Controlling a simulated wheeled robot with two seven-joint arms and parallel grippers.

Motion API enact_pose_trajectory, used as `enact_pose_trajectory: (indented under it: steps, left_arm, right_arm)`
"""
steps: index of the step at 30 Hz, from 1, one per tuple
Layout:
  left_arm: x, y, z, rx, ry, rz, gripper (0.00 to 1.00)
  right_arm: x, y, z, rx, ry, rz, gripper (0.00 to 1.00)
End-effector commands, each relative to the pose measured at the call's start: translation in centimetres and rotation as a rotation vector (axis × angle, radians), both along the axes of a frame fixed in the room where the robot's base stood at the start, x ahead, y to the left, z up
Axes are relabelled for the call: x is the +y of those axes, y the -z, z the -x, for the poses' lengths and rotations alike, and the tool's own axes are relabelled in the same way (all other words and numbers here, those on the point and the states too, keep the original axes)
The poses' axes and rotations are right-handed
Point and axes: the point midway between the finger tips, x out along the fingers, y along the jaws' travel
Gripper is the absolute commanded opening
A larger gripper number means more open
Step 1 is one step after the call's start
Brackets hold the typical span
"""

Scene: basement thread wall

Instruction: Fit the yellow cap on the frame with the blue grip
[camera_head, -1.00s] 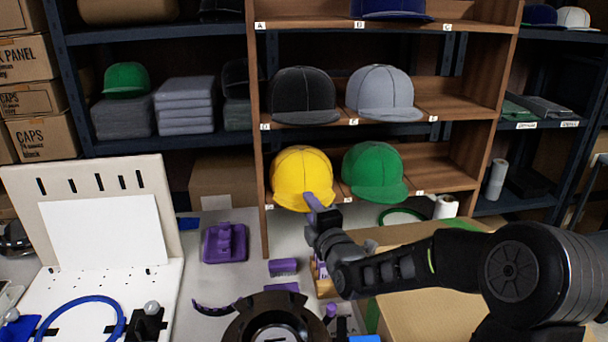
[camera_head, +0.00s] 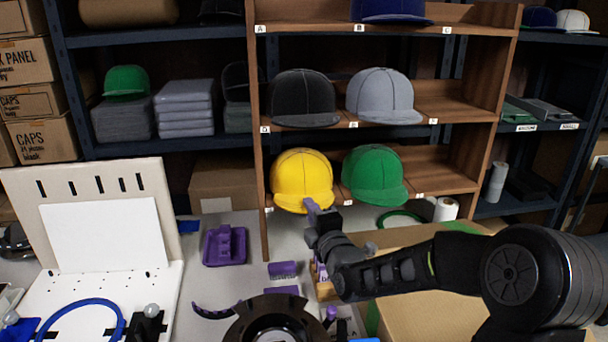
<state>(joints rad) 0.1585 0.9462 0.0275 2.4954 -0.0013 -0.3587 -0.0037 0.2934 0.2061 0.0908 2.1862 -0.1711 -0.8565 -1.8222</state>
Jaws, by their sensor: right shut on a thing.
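The yellow cap (camera_head: 302,177) sits at the left of the lower shelf of the wooden cubby, brim toward me. My right gripper (camera_head: 312,207) reaches in from the right and is shut on the cap's brim at its front edge. The cap still rests at its shelf place. A blue ring-shaped grip (camera_head: 121,322) lies on the white board at the lower left, partly cut off by the frame edge. My left gripper is not in view.
A green cap (camera_head: 374,175) sits right beside the yellow one. Black (camera_head: 303,97) and grey (camera_head: 384,96) caps stand on the shelf above. A purple fixture (camera_head: 225,246) and small purple parts are on the table. A cardboard box (camera_head: 430,308) lies under my right arm.

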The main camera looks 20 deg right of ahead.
Motion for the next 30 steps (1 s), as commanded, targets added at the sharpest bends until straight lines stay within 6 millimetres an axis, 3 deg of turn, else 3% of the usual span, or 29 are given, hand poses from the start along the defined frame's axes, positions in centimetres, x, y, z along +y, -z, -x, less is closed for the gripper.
enact_pose_trajectory:
  steps: [12,23,30]
  left_arm:
    - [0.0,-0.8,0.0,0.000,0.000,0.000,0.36]
    - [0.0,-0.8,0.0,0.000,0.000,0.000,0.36]
    - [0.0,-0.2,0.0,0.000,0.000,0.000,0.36]
  right_arm:
    - [0.0,-1.8,0.0,0.002,0.000,0.000,0.00]
    - [0.0,-1.9,0.0,0.002,0.000,0.000,0.00]
    - [0.5,-1.9,1.8,0.000,0.000,0.000,0.00]
